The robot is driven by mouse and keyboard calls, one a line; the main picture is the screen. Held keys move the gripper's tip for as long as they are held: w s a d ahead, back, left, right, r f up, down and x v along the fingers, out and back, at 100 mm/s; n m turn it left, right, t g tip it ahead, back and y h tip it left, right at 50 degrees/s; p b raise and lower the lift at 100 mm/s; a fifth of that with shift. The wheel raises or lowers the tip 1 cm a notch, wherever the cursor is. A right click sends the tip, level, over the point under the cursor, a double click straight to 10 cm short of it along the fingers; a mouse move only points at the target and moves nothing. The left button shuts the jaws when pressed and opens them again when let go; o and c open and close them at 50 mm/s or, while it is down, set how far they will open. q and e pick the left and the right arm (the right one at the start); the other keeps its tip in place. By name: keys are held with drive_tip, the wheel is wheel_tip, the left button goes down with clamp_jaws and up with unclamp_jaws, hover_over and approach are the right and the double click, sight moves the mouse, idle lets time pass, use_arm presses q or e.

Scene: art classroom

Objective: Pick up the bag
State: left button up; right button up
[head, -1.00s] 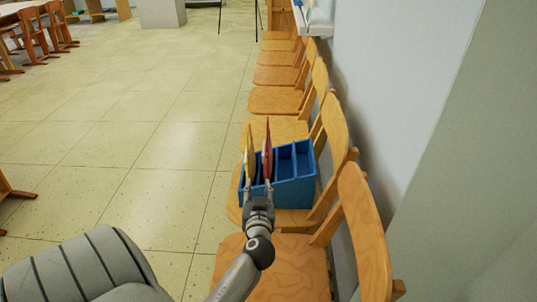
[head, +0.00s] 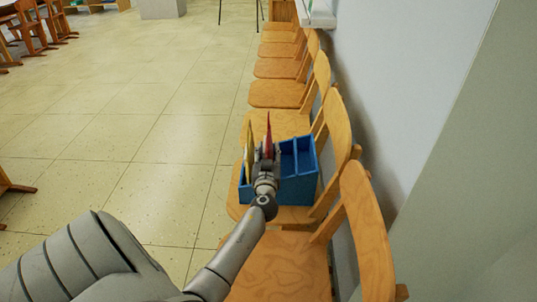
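A thin red item (head: 269,130), probably the bag, stands upright and edge-on in a blue compartmented box (head: 290,190) on a wooden chair. A thin yellow item (head: 249,150) stands to its left in the same box. My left gripper (head: 265,152) is at the red item, over the box, and covers the item's lower part. The fingertips are hard to make out against the item, so I cannot tell whether they are closed on it. My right gripper is not in view.
A row of wooden chairs (head: 278,94) runs along the pale wall on the right. The nearest chair (head: 285,270) is empty, its backrest on the right. The tiled floor (head: 130,130) to the left is mostly open.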

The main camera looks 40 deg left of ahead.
use_arm(q)
drive_tip(key=shift+x, duration=1.25)
drive_tip(key=shift+c, duration=0.4)
clamp_jaws()
drive_tip(key=shift+r, duration=0.1)
